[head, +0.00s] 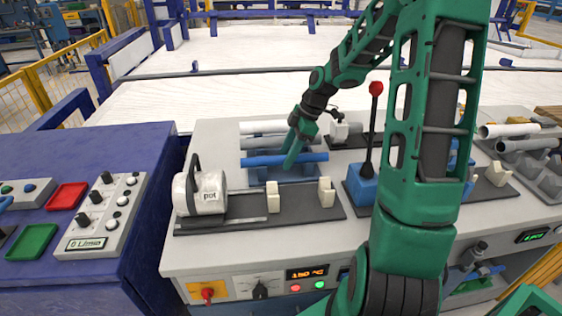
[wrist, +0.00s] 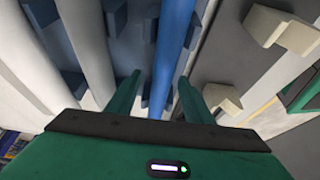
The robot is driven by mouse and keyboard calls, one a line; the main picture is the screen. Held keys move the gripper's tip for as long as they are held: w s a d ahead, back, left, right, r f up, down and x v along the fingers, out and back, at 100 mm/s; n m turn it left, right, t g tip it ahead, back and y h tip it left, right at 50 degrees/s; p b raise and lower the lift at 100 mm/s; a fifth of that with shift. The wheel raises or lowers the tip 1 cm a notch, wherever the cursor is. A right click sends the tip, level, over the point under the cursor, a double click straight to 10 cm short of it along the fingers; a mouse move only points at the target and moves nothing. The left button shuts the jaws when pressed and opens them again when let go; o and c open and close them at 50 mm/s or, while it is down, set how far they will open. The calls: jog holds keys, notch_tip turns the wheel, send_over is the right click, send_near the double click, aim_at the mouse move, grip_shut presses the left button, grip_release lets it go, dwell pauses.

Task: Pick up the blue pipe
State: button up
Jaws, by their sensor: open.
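The blue pipe (head: 262,160) lies level in a blue-grey rack (head: 262,175) on the light worktop, in front of white and grey pipes. In the wrist view the blue pipe (wrist: 176,45) runs up and down the picture. My gripper (head: 291,160) is over the pipe, right of its middle, pointing down. In the wrist view my gripper (wrist: 158,92) is open, with one green finger on each side of the blue pipe. I cannot tell whether the fingers touch it. My own arm hides part of the bench to the right.
A white pot-like cylinder (head: 208,196) and two cream blocks (head: 273,198) stand on a dark plate in front of the rack. A red-knobbed lever (head: 375,90) rises on the right. More pipes (head: 508,130) lie at far right.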

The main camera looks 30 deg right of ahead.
jog(key=shift+c, duration=0.4)
jog(key=c, duration=1.1)
jog(key=shift+w+d+r, duration=0.1)
jog(key=shift+r, duration=0.1)
